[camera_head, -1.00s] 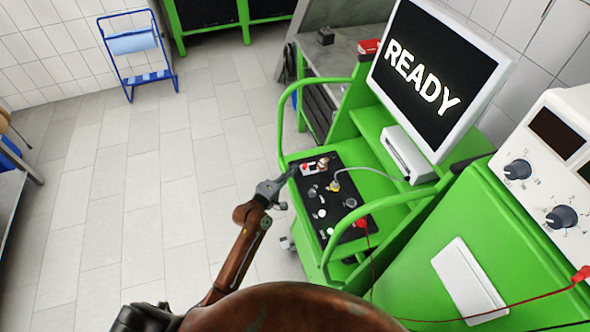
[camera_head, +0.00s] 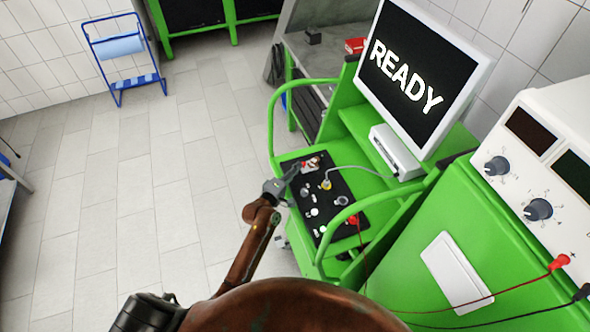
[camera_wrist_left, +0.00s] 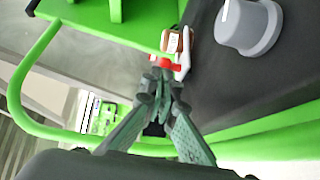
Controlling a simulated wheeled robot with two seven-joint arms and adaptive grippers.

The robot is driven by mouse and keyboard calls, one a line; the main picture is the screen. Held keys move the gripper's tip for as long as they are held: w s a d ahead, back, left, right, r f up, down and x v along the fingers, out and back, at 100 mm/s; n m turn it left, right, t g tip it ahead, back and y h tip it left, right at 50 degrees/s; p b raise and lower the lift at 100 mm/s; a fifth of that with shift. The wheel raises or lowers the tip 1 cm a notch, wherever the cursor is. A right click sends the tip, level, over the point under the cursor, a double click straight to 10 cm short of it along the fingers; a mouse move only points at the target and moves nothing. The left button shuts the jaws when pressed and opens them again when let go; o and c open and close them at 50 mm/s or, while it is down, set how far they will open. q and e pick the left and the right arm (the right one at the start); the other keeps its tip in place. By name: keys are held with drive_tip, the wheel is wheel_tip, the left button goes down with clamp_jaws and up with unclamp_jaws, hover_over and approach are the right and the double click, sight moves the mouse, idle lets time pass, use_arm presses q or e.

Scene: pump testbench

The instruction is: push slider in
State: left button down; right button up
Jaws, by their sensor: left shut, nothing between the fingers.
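A small fitting with a red tip, a white body and a brown cylinder, which looks like the slider (camera_head: 311,163), sits at the far-left corner of the black panel (camera_head: 350,183). It also shows in the left wrist view (camera_wrist_left: 177,42), with its red end (camera_wrist_left: 172,65) towards my fingers. My left gripper (camera_head: 294,169) is shut and empty, with its fingertips at or very near the red end. Contact cannot be told for sure. In the left wrist view the closed fingertips (camera_wrist_left: 163,68) partly cover the red end. My right gripper is not in view.
A green rail (camera_head: 271,130) curves along the left of the bench. Knobs and a yellow-tipped cable (camera_head: 326,184) stand on the panel nearby. A grey knob (camera_wrist_left: 248,25) is close in the left wrist view. The monitor (camera_head: 418,80) reads READY.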

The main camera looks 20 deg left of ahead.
use_arm(q)
drive_tip(key=shift+a+f, duration=0.1)
drive_tip(key=shift+a, duration=0.3)
drive_tip(key=s+a, duration=0.3)
drive_tip(key=shift+a+r, duration=0.2)
drive_tip(key=b+v, duration=0.1)
drive_tip(key=v, duration=0.8)
drive_tip(key=shift+d, duration=0.15)
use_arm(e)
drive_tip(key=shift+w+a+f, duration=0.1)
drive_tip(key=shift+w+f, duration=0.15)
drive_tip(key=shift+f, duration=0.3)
use_arm(q)
drive_tip(key=shift+w, duration=0.1)
